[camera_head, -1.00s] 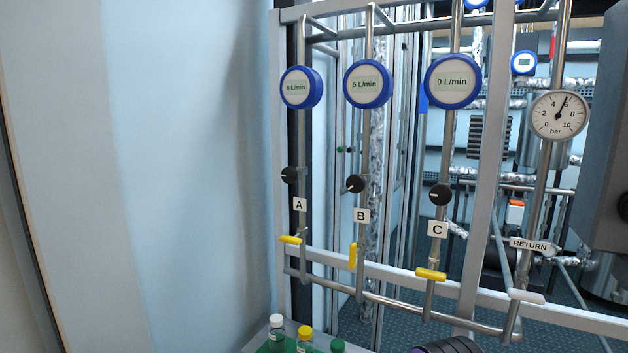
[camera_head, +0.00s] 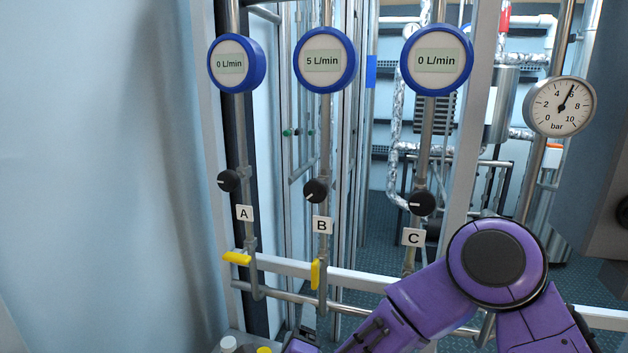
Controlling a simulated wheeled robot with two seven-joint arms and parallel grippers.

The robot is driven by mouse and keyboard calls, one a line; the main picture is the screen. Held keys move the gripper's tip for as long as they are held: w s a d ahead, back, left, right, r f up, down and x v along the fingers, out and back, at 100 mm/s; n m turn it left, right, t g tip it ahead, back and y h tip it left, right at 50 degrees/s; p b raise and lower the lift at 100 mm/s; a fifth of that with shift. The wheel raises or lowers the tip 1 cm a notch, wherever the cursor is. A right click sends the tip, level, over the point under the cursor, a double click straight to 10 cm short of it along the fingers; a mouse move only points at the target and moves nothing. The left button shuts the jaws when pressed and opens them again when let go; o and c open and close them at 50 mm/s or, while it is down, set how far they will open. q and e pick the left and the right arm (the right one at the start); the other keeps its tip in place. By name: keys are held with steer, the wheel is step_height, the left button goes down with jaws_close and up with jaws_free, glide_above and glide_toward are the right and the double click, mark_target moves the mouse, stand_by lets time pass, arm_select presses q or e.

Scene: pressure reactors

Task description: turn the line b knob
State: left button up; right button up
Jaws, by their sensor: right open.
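The line B knob (camera_head: 316,190) is round and black with a white pointer mark, which points to the lower left. It sits on the line B pipe above the white B label (camera_head: 322,225). The round blue line B meter (camera_head: 324,60) above it reads 5 L/min. The yellow line B lever (camera_head: 316,274) below stands upright, along the pipe. My right arm comes in from the lower right, and my right gripper (camera_head: 308,326) is at the bottom edge, open, mostly cut off and well below the knob, apart from it. My left gripper is out of view.
Knob A (camera_head: 228,181) and knob C (camera_head: 422,202) flank knob B; meters A (camera_head: 236,64) and C (camera_head: 437,60) read 0 L/min. A rail (camera_head: 345,280) crosses below. A pressure gauge (camera_head: 559,106) hangs at right. Bottle caps (camera_head: 229,344) show at bottom left.

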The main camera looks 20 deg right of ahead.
step_height(320, 180, up, 13)
steer(key=a+m+h, duration=0.1)
steer(key=m+h, duration=0.1)
steer(key=m, duration=0.5)
steer(key=m+h+p, duration=0.2)
steer(key=m, duration=0.8)
glide_toward(314, 195)
steer(key=shift+g, duration=0.3)
steer(key=p+x, duration=0.1)
steer(key=x, duration=0.2)
steer(key=p+x, duration=0.1)
steer(key=x, duration=0.2)
steer(key=p+x, duration=0.1)
steer(key=x, duration=0.2)
steer(key=shift+r, duration=0.4)
steer(key=shift+w+d+f+n, duration=0.15)
steer(key=shift+w+d+n, duration=0.15)
steer(key=shift+w, duration=0.25)
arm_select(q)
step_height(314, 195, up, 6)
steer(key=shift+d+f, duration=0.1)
arm_select(e)
steer(key=c, duration=1)
